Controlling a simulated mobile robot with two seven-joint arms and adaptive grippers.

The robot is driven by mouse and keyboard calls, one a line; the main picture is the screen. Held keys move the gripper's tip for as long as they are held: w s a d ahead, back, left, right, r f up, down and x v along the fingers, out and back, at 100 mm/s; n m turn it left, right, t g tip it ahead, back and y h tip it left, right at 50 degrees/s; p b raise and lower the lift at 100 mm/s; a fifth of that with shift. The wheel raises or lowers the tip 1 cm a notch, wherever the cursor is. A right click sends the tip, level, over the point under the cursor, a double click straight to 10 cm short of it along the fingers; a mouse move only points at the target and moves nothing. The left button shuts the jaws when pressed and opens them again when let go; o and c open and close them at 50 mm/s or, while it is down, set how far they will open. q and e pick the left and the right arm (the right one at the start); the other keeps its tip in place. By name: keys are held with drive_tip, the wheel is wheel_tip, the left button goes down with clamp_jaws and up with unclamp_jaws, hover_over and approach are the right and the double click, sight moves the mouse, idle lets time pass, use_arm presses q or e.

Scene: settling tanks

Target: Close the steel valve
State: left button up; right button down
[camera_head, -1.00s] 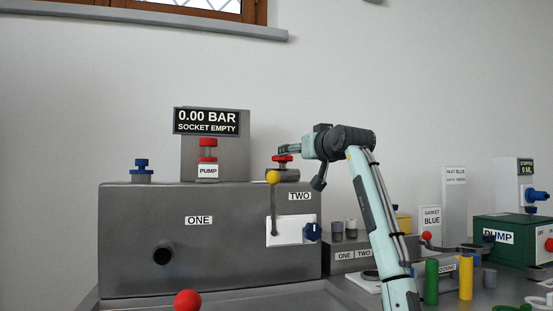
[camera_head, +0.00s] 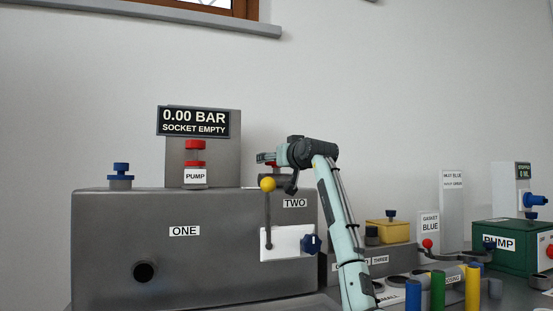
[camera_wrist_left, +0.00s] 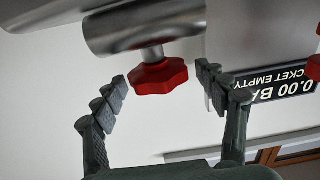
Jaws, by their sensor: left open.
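The red knob (camera_wrist_left: 159,76) in the left wrist view is on a bare steel cylinder (camera_wrist_left: 145,27), which looks like the steel valve. In the head view only a bit of red (camera_head: 270,165) shows, atop the grey tank (camera_head: 110,255) above the TWO label, partly hidden by my gripper. My left gripper (camera_head: 262,157) is level with it. In the left wrist view its fingers are spread, one on each side of the knob, with gaps; they do not visibly touch it. My right gripper is not in view.
A yellow-balled lever (camera_head: 267,205) and blue knob (camera_head: 310,243) are on the tank front below my gripper. The red PUMP cap (camera_head: 195,150) and display (camera_head: 194,121) stand left of it. Coloured posts (camera_head: 438,288) and a green pump box (camera_head: 503,246) are right.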

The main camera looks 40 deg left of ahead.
use_arm(q)
drive_tip(key=shift+w+a, duration=0.2)
drive_tip(key=shift+a, duration=0.2)
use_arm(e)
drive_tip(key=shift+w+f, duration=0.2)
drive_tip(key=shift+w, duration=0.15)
use_arm(q)
drive_tip(key=shift+c, duration=0.6)
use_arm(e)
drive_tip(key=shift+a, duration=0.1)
use_arm(q)
drive_tip(key=c, duration=1)
drive_tip(key=shift+c, duration=0.3)
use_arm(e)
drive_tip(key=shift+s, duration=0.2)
use_arm(q)
drive_tip(key=shift+f, duration=0.1)
